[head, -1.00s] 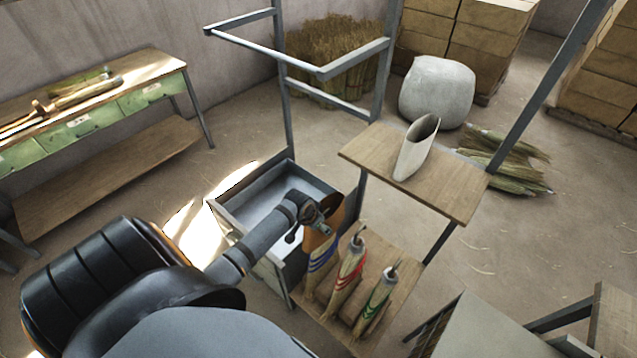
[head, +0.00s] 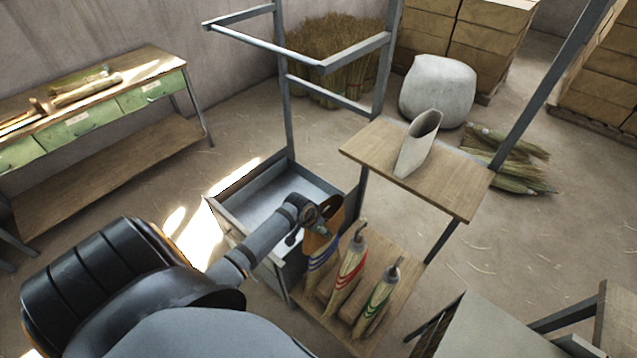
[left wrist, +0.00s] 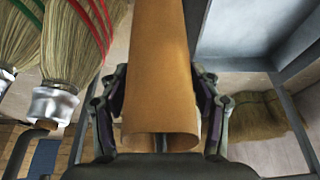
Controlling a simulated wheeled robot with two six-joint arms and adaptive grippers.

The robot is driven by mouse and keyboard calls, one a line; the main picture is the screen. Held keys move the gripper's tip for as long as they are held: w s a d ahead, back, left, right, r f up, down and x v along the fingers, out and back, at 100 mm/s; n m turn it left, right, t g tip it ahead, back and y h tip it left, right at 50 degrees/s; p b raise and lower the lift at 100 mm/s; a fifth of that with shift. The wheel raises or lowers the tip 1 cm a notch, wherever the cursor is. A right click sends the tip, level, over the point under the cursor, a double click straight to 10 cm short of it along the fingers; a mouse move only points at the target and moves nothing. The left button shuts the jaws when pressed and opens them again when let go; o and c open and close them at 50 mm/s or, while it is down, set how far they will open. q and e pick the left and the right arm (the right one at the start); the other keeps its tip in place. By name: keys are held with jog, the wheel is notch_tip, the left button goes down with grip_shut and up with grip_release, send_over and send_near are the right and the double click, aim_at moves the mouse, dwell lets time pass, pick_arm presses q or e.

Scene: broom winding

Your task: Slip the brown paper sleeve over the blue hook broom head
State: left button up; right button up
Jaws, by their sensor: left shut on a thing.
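My left gripper (head: 322,222) is shut on the brown paper sleeve (head: 316,243), which stands above the rack's lower shelf. The blue-striped broom head (head: 321,262) shows just below the sleeve; its hook is hidden. I cannot tell how far the sleeve is around it. In the left wrist view, the brown sleeve (left wrist: 160,70) lies between the fingers (left wrist: 160,105), its near end open, with a small grey piece visible inside that may be the hook. My right gripper is not in view.
A red-striped broom head (head: 350,277) and a green-striped one (head: 377,303) stand close to the right, hooks up. A grey metal tray (head: 277,188) lies behind and left of the gripper.

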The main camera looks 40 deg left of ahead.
pick_arm(q)
notch_tip(320, 180, down, 13)
jog(key=b, duration=0.8)
jog(key=shift+r, duration=0.2)
dwell(1.0)
jog(key=shift+f, duration=0.1)
jog(key=shift+f+b, duration=1.85)
jog(key=shift+f, duration=0.5)
notch_tip(320, 180, up, 37)
jog(key=p, duration=2.2)
send_over(318, 252)
jog(key=w+a, duration=0.1)
jog(key=w, duration=0.1)
jog(key=shift+s+f, duration=0.1)
jog(key=shift+s, duration=0.1)
